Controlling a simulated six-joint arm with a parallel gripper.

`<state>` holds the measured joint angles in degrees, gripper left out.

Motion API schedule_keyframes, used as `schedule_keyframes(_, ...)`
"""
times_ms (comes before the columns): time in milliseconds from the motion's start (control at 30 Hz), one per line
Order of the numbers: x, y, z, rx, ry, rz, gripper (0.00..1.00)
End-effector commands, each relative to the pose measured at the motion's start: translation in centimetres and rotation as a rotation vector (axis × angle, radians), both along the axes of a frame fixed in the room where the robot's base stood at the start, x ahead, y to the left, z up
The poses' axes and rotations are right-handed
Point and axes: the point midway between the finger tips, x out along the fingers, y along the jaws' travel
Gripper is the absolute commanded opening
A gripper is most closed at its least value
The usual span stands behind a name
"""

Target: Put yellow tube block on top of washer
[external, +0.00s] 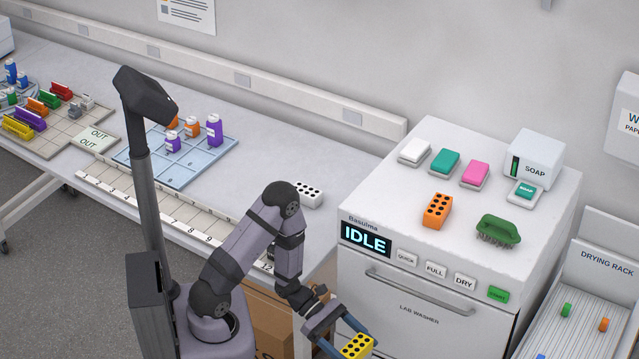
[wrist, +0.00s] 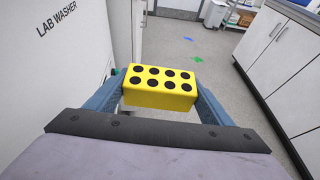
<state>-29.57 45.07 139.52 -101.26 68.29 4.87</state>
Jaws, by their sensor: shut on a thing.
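The yellow tube block (external: 358,346) has black holes on top. My gripper (external: 346,340) is shut on it, with blue fingers on both of its sides, in front of the washer and below its top. In the wrist view the yellow tube block (wrist: 160,87) sits between the two fingers of my gripper (wrist: 160,92), over the floor. The lab washer (external: 400,318) is a white cabinet with an IDLE display. It also shows at the left of the wrist view (wrist: 60,80).
The washer top holds an orange tube block (external: 437,211), a green brush (external: 499,229), a soap dispenser (external: 535,158) and several coloured sponge-like pieces. Its front left top is clear. A white tube block (external: 308,194) stands on the bench. A drying rack (external: 590,300) is at the right.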

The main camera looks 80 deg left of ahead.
Motion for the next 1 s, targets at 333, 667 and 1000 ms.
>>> schedule_keyframes(333,0.3,8.2,11.1,0.007,-0.009,0.064,0.49)
schedule_keyframes(667,-3.5,16.1,19.5,0.003,-0.002,0.115,0.49)
schedule_keyframes(1000,-7.8,20.9,23.3,0.0,0.0,0.11,0.49)
